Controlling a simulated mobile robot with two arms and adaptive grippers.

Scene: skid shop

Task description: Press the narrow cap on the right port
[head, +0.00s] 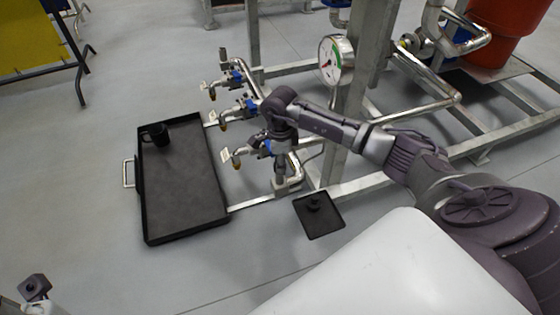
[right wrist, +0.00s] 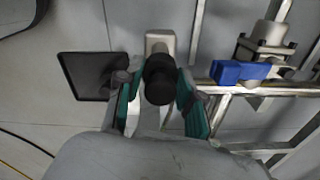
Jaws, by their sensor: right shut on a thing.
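My right gripper (head: 281,179) points down over the steel pipe end at the foot of the pipe frame. In the right wrist view its teal-padded fingers (right wrist: 160,92) are shut on a black round cap (right wrist: 160,78). A pale port fitting (right wrist: 160,40) shows just beyond the cap; I cannot tell whether they touch. In the head view the fingers hide most of the held cap.
A large black tray (head: 185,238) with a black mug-like piece (head: 156,134) lies on the floor at left. Several blue-handled valves (head: 247,106) stick out close to my right wrist. A pressure gauge (head: 335,60) and steel frame rails stand behind. The front floor is clear.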

